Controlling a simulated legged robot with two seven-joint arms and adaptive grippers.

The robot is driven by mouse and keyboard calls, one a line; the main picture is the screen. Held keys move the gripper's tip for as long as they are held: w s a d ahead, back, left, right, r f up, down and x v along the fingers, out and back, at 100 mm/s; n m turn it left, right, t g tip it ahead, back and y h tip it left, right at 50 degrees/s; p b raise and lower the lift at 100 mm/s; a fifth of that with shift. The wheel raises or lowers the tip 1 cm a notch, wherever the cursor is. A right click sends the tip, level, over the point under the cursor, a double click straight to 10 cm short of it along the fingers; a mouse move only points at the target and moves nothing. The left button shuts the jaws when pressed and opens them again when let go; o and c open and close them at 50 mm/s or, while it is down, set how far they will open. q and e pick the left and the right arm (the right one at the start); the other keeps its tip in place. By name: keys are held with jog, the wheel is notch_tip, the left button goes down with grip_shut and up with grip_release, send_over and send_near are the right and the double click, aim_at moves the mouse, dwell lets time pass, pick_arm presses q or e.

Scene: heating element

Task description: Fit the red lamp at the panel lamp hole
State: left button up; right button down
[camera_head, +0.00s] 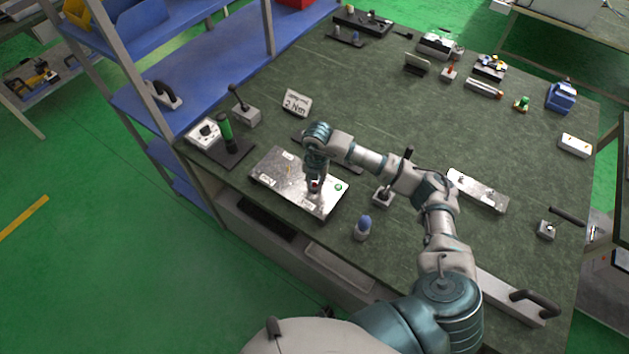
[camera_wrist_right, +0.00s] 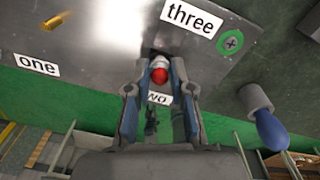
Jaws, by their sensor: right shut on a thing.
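The metal panel (camera_head: 292,190) lies on the green worktop; its grey plate also fills the top of the right wrist view (camera_wrist_right: 105,50). My right gripper (camera_head: 314,187) is over the panel's right part, pointing down. In the right wrist view its fingers (camera_wrist_right: 158,85) are shut on the red lamp (camera_wrist_right: 159,75), whose red tip faces the camera. The lamp is close to the plate, by a label partly covered by the fingers. Whether it sits in a hole is hidden. My left gripper is not in view.
On the panel are a green round part (camera_wrist_right: 231,42), a brass piece (camera_wrist_right: 53,22) and labels reading "one" (camera_wrist_right: 37,64) and "three" (camera_wrist_right: 191,17). A blue-handled tool (camera_head: 362,228) stands near the panel's front right. A black-handled block (camera_head: 384,195) stands right of it.

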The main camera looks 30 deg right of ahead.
jog(key=shift+f+b, duration=0.3)
jog(key=shift+f, duration=0.3)
jog(key=c, duration=0.9)
grip_release()
jog(key=shift+d, duration=0.1)
jog(key=shift+c, duration=0.2)
jog(key=shift+r, duration=0.15)
notch_tip(320, 180, up, 12)
jog(key=shift+d+f, duration=0.2)
jog(key=shift+d, duration=0.1)
